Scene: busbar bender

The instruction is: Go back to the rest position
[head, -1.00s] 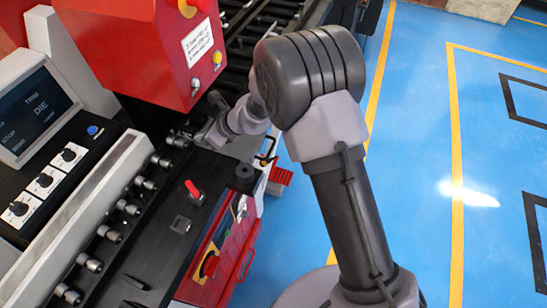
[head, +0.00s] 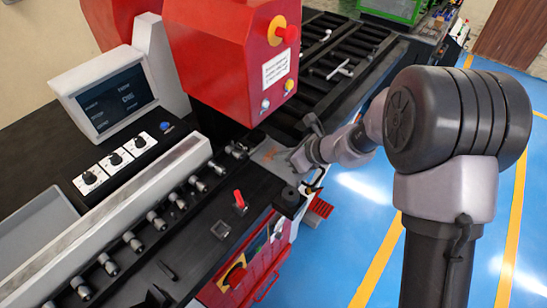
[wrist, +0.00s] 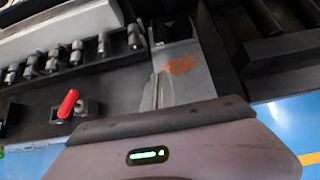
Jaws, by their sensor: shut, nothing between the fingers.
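My gripper (head: 291,157) is at the machine's near edge, by a grey metal plate (head: 268,152) with a rust-coloured patch. In the wrist view its two thin fingers (wrist: 155,88) are together, with nothing between them. They point at the plate (wrist: 182,75), which fills the upper middle of that view. I cannot tell how high the fingertips are above the plate. The arm reaches leftward over the machine's right side, its elbow large on the right in the head view.
A red machine head (head: 232,60) with an emergency button (head: 283,33) stands behind the gripper. A red lever (head: 239,199) and a row of metal knobs (head: 157,220) line the front. A screen (head: 116,102) is at left. Blue floor (head: 365,190) is open at right.

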